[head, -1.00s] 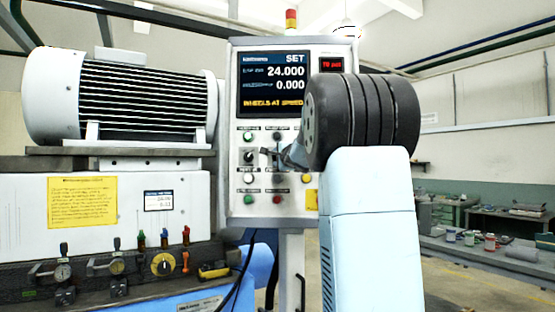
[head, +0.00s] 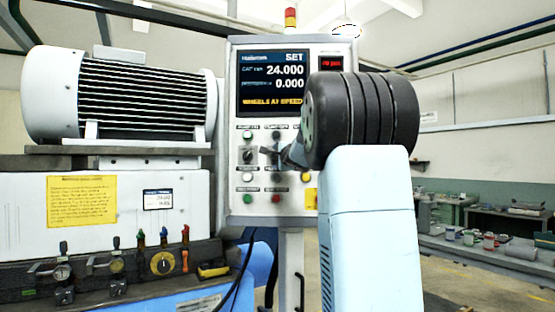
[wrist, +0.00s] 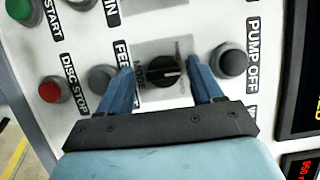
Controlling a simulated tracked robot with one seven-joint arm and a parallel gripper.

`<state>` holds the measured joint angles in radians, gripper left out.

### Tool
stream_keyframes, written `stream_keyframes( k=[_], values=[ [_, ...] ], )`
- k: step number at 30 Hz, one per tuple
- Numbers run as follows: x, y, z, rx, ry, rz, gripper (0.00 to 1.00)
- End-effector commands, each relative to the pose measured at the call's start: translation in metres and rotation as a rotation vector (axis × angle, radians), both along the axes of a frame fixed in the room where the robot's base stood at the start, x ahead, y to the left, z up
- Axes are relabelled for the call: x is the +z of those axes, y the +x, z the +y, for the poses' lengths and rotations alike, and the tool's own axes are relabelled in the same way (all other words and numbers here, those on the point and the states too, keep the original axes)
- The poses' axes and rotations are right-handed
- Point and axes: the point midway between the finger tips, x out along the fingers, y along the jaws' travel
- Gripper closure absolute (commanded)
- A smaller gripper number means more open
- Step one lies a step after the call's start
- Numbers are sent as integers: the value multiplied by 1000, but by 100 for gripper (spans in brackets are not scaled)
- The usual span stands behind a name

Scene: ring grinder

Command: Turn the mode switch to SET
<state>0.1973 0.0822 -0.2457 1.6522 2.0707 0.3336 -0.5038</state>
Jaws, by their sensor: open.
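The mode switch (wrist: 163,72) is a black rotary knob with a light pointer line, beside the word MODE, on the pale control panel (head: 233,205). In the wrist view my gripper (wrist: 163,68) is open, with one blue finger on each side of the knob. Small gaps seem to show between fingers and knob; I cannot tell whether either touches. In the head view my gripper (head: 270,154) is at the middle row of controls, and my wrist hides part of the panel. The screen (head: 272,84) above reads SET at its top.
Close to the fingers are a dark pump-off button (wrist: 234,61), a grey feed button (wrist: 101,79) and a red disc-stop button (wrist: 51,90). A green start button (wrist: 20,9) is at the corner. The grinder's motor (head: 125,97) stands left of the panel.

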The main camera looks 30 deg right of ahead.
Motion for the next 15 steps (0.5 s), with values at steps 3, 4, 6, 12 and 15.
stream_keyframes(
  k=[3,4,6,12,15],
  values=[
    [1,-6,1,0,0,-2,34],
    [1,-8,1,0,0,-2,34],
    [1,-16,3,0,0,-2,34],
    [1,-49,8,0,1,-2,34],
    [1,-66,10,0,0,-2,34]
  ],
)
